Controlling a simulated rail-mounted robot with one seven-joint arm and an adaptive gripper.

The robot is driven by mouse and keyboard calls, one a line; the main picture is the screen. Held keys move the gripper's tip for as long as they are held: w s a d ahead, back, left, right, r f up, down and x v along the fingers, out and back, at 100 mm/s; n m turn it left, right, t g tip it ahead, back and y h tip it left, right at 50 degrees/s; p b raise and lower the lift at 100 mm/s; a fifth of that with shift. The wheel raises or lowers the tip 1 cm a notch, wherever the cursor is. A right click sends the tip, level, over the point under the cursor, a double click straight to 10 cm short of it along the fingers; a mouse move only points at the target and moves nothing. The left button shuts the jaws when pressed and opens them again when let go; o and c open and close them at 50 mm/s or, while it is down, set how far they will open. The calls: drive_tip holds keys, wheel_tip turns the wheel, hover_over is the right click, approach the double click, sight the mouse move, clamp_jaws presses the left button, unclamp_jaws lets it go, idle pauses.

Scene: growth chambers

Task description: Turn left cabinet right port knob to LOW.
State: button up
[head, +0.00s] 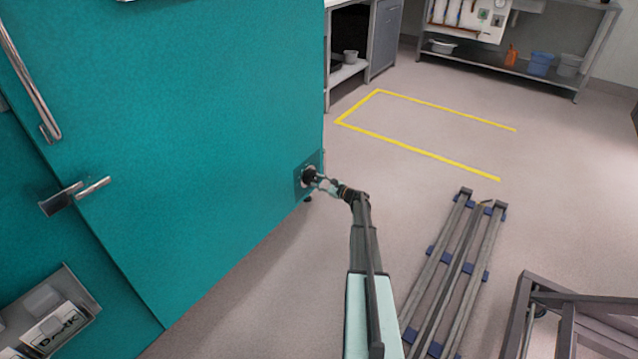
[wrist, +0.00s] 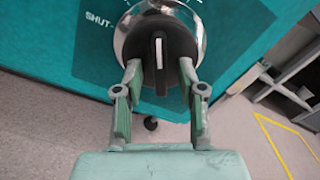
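The port knob (wrist: 176,46) is black with a white pointer line and sits in a silver ring on a dark plate of the teal cabinet (head: 210,120). In the wrist view the pointer stands nearly upright. The word SHUT (wrist: 99,20) is printed to its left; no LOW marking is readable. In the head view the knob (head: 308,174) is small, near the cabinet's right edge. My gripper (wrist: 160,76) is at the knob, its two fingers apart, one on either side of the knob's lower part. Whether the fingertips touch it is unclear. It also shows in the head view (head: 318,179).
A door handle (head: 75,196) and a tray marked DARK (head: 55,325) are at the left. A rail frame (head: 455,265) lies on the floor at the right, with a metal frame (head: 570,305) beside it. Yellow tape (head: 420,151) marks open floor behind.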

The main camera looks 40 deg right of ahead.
clamp_jaws()
drive_tip(key=n+b, duration=0.3)
drive_tip(key=shift+f, duration=0.1)
drive_tip(key=shift+d+n+b, duration=0.1)
drive_tip(key=shift+n+b, duration=1.15)
drive_tip(key=shift+n, duration=0.25)
drive_tip(key=shift+r, duration=0.2)
